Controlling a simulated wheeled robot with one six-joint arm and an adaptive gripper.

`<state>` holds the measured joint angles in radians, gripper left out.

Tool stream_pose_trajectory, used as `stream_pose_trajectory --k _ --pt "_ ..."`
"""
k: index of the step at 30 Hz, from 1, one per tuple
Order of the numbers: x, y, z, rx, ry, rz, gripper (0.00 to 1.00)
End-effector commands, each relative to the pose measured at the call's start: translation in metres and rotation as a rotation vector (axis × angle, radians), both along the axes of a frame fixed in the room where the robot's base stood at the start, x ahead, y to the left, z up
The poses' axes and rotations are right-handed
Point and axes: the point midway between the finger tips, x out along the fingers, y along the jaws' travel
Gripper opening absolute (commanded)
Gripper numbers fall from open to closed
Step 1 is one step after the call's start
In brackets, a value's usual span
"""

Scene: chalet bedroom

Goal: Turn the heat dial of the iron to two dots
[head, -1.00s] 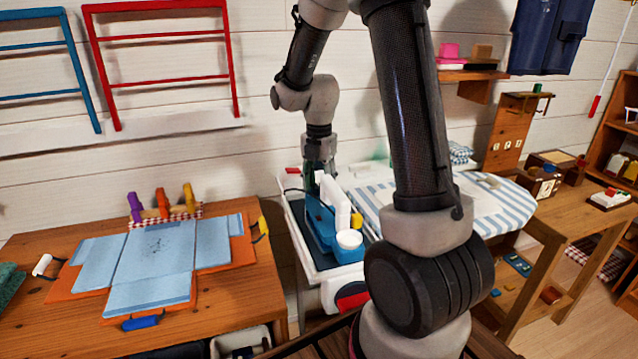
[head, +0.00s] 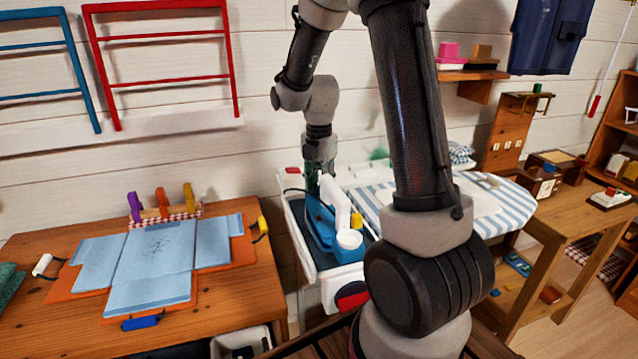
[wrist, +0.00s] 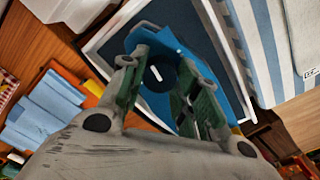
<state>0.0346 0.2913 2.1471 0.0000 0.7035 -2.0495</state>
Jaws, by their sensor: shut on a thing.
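I cannot make out any dot marks around the dial.
The striped ironing board (head: 505,210) extends right of the iron. A wooden table (head: 235,300) with a folding board (head: 180,292) and light blue cloth (head: 155,255) stands left. The white wall is close behind my gripper. My arm hides part of the board.

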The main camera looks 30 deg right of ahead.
Motion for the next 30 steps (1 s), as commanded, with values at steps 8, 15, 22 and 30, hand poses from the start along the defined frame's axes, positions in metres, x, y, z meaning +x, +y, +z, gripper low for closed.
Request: stream_pose_trajectory --k 8,15,22,30 --pt "0.0004 -0.0001 0.0004 -0.001 -0.001 -0.241 0.07" --pt "0.0004 0.0000 0.0005 -0.001 -0.001 -0.470 0.07" --pt "0.0005 -0.0001 0.0005 0.000 -0.002 -0.688 0.07" --pt "0.0006 -0.0001 0.0006 0.000 -0.002 -0.944 0.07"
